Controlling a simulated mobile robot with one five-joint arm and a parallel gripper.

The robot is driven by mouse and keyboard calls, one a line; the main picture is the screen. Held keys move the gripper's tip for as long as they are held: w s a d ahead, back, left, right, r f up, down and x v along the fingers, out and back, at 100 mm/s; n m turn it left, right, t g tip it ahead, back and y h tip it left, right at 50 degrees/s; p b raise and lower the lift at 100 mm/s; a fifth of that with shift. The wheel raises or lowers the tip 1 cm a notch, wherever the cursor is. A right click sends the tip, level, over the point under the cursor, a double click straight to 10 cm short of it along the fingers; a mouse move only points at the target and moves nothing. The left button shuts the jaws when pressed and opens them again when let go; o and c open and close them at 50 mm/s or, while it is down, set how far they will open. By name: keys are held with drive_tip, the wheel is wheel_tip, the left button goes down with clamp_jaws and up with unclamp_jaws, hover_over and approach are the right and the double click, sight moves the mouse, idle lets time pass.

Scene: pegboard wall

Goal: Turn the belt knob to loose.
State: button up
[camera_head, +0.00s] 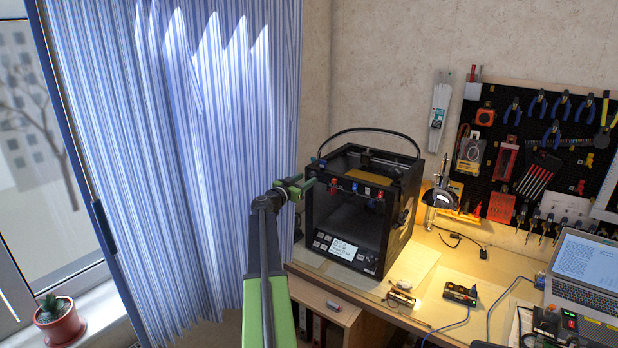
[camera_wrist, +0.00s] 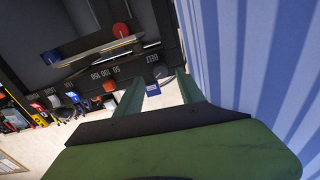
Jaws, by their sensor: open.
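The 3D printer (camera_head: 345,225) stands on the bench. My gripper (camera_head: 305,184) is at the printer's upper left front corner. Contact cannot be told. The knob's setting is too small to read.
The striped curtain (camera_head: 180,150) hangs close on the left of my arm. A lamp (camera_head: 440,198), a small black device (camera_head: 460,294) and a laptop (camera_head: 585,265) are on the bench to the right. The tool pegboard (camera_head: 500,155) is behind them.

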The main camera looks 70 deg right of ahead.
sight(312, 176)
drive_tip(key=x, duration=0.3)
drive_tip(key=shift+s+d, duration=0.1)
drive_tip(key=shift+d, duration=0.1)
clamp_jaws()
drive_tip(key=shift+d+r, duration=0.1)
drive_tip(key=shift+d, duration=0.1)
drive_tip(key=shift+s+a, duration=0.1)
drive_tip(key=shift+a, duration=0.05)
